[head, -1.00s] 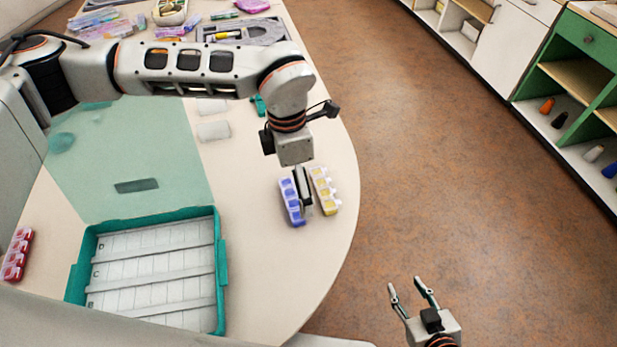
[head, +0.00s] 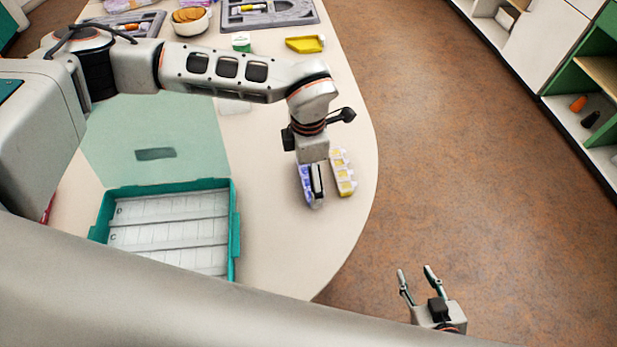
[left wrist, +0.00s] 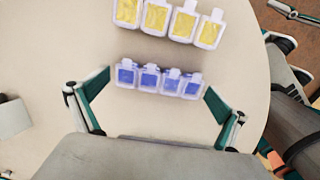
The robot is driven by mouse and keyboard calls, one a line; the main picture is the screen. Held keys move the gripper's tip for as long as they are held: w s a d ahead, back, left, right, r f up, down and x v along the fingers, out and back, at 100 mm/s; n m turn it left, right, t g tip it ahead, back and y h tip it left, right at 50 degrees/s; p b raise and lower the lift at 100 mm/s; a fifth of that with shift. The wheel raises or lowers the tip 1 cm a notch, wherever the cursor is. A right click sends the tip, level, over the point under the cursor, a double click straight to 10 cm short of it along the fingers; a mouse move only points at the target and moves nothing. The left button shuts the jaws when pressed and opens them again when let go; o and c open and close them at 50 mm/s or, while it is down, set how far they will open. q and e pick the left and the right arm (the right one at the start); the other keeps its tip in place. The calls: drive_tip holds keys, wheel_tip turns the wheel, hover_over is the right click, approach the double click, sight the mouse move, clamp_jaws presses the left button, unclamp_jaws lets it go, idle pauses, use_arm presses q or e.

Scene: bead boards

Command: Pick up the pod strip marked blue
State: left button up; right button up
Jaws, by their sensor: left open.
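The blue pod strip (head: 304,182) lies on the table near its rounded right edge, partly hidden by my left gripper (head: 316,190) in the head view. In the left wrist view the blue strip (left wrist: 159,80) lies crosswise between the tips of the open left gripper (left wrist: 157,82), with a small gap at each end. Any contact cannot be made out. A yellow pod strip (head: 343,173) lies just right of the blue one; it also shows in the left wrist view (left wrist: 168,20). My right gripper (head: 416,276) is open and empty, out over the floor.
An open teal-rimmed box (head: 234,235) with a white compartment grid stands left of the strips, its pale green lid raised behind. A yellow tray (head: 305,44), a bowl (head: 190,22) and a grey tray (head: 268,16) stand farther back. The table around the strips is clear.

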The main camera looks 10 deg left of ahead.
use_arm(q)
drive_tip(key=c, duration=0.9)
drive_tip(key=shift+r, duration=0.15)
